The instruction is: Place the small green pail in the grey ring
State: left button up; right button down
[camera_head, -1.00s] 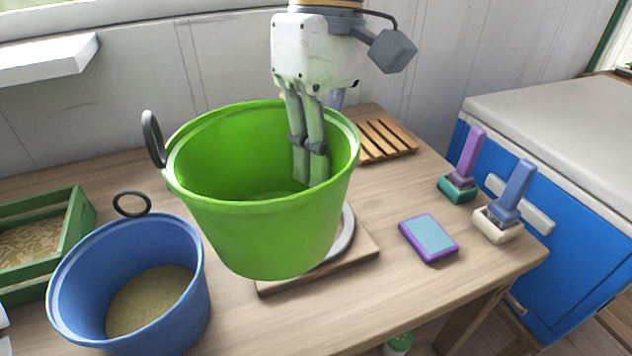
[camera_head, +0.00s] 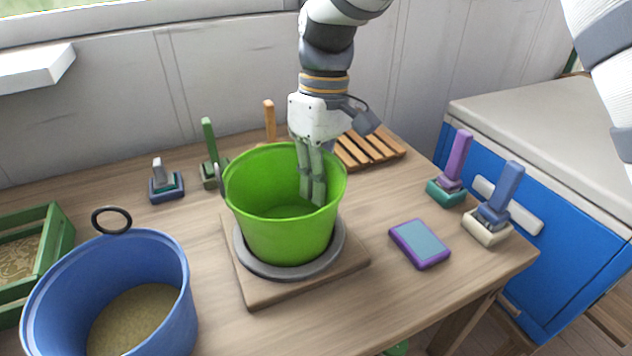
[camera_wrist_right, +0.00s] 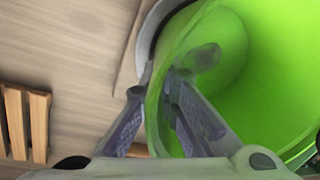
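The green pail (camera_head: 285,235) stands upright at the grey ring (camera_head: 270,268), its base inside the ring's outline. Whether it rests fully on the board below is hard to tell. My right gripper (camera_head: 313,190) comes down from above at the pail's far right side, with a pair of finger links inside the pail. In the right wrist view the green pail (camera_wrist_right: 265,70) has its rim between the fingers of my gripper (camera_wrist_right: 160,85), one inside and one outside, closed on the wall. The grey ring (camera_wrist_right: 150,25) shows partly there. My left gripper is out of view.
The ring lies on a wooden board (camera_head: 262,294). A blue bucket (camera_head: 180,310) stands front left, a green crate (camera_head: 55,235) behind it. Several brushes stand at the back and right, near a purple-edged pad (camera_head: 420,243) and slatted wooden rack (camera_head: 370,150). The table between pail and pad is clear.

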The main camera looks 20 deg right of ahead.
jog(key=c, duration=2.3)
grip_release()
jog(key=shift+f, duration=0.1)
jog(key=o, duration=0.5)
notch_tip(320, 180, up, 12)
jog(key=w+d, duration=0.1)
jog(key=shift+w+d+p, duration=0.2)
jog(key=shift+w+p, duration=0.1)
